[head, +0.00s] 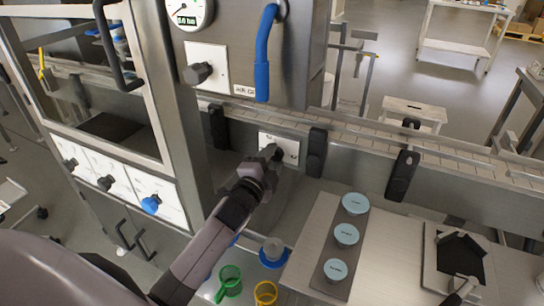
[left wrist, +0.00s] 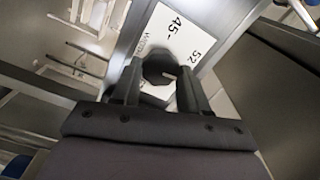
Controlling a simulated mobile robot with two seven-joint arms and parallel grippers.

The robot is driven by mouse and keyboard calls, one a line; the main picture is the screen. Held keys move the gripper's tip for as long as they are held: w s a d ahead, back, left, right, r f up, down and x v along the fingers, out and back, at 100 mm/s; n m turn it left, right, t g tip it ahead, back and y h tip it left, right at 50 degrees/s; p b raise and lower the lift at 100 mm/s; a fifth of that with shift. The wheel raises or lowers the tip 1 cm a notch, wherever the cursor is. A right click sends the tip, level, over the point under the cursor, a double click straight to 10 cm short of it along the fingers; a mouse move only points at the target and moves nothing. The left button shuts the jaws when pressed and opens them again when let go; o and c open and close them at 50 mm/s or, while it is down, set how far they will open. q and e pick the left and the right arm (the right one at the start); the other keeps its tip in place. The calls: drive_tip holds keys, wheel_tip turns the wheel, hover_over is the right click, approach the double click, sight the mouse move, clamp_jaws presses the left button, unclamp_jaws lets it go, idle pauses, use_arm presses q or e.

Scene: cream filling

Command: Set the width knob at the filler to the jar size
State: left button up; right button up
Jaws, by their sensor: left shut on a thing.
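The width knob is a dark, faceted knob (left wrist: 159,67) on a white plate with the printed marks 45 and 52 in the left wrist view. In the head view this white plate (head: 291,150) sits on the steel wall below the conveyor, and my gripper hides most of the knob. My left gripper (head: 271,153) reaches it from the front. Its two fingers stand on either side of the knob, shut on it. The knob's exact setting cannot be read. My right gripper is not in view.
A blue lever (head: 264,55) hangs above the plate. A cabinet with several knobs, one a blue knob (head: 151,204), stands left. Below right, a dark strip (head: 330,245) holds three light-blue lids.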

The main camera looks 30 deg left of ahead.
use_arm(q)
drive_tip(key=n+p, duration=0.1)
drive_tip(key=n, duration=0.2)
drive_tip(key=shift+r, duration=0.1)
drive_tip(key=n+p, duration=0.1)
drive_tip(key=n, duration=0.2)
drive_tip(key=shift+n, duration=0.3)
drive_tip(key=n+p, duration=0.2)
drive_tip(key=n, duration=0.1)
drive_tip(key=shift+n, duration=0.3)
drive_tip(key=n+p, duration=0.1)
drive_tip(key=n, duration=0.3)
drive_tip(key=shift+a, duration=0.1)
drive_tip(key=n+p, duration=0.1)
drive_tip(key=n, duration=0.3)
drive_tip(key=shift+n, duration=0.3)
drive_tip(key=o, duration=1.1)
drive_tip(key=shift+c, duration=0.2)
